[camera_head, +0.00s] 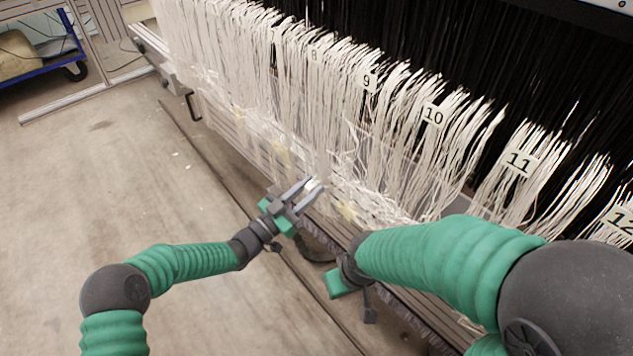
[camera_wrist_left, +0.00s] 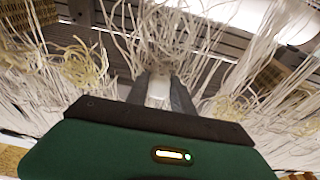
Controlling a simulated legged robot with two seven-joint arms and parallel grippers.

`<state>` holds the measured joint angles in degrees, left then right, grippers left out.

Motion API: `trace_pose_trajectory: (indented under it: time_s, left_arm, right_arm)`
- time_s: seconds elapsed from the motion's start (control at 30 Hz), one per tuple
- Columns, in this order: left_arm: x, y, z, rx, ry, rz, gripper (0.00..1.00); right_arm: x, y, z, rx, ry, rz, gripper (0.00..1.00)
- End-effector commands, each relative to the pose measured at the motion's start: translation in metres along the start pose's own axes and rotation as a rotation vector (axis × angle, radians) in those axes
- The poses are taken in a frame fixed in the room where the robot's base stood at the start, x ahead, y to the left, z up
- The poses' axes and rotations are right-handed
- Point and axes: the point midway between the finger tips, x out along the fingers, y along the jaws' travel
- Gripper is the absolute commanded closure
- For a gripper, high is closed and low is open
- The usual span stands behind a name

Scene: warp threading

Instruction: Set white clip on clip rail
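My left gripper (camera_head: 305,191) is at the front of the loom, its fingers pointing toward the hanging white threads. A small white clip (camera_head: 314,185) shows between its fingertips. In the left wrist view the white clip (camera_wrist_left: 158,90) fills the gap between the two grey fingers of the left gripper (camera_wrist_left: 160,92), so they are shut on it. Grey rails (camera_wrist_left: 205,38) cross behind the threads there. I cannot tell which is the clip rail or whether the clip touches it. My right gripper (camera_head: 343,283) is low beside the loom's front edge; its fingers are hidden.
White threads (camera_head: 390,130) hang in bundles along the loom, with numbered tags such as 10 (camera_head: 434,114) and 11 (camera_head: 521,162). Black threads (camera_head: 420,40) stand behind. Yellowish thread tufts (camera_head: 281,151) hang low. A blue cart (camera_head: 45,45) is far left. The concrete floor (camera_head: 110,180) is clear.

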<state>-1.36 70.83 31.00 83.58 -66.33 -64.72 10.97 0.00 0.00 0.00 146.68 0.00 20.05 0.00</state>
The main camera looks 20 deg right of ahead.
Motion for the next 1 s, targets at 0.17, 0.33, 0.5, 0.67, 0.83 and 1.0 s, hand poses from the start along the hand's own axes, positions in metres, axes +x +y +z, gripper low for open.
trace_pose_trajectory:
  time_s: [0.17,0.33,0.5,0.67,0.83,1.0]
  left_arm:
    - [0.0,0.0,0.0,0.0,0.0,0.0,0.97]
    - [-0.002,0.0,0.0,0.0,0.0,0.0,1.0]
    - [-0.015,0.0,-0.001,0.0,-0.002,-0.001,1.0]
    - [-0.029,-0.001,0.0,-0.002,-0.003,-0.002,1.0]
    - [-0.044,-0.001,0.002,-0.001,-0.006,-0.001,1.0]
    - [-0.057,0.0,0.001,-0.001,-0.004,-0.001,1.0]
  right_arm:
    - [0.0,0.0,0.0,0.0,0.0,0.0,0.64]
    - [-0.001,0.0,0.0,0.0,0.0,0.0,0.64]
    - [-0.005,0.0,-0.001,0.0,0.0,0.0,0.64]
    - [-0.009,0.0,-0.002,0.0,0.0,0.0,0.64]
    - [-0.012,0.0,-0.003,0.0,0.0,0.0,0.64]
    - [-0.014,0.0,-0.003,0.0,0.0,0.0,0.64]
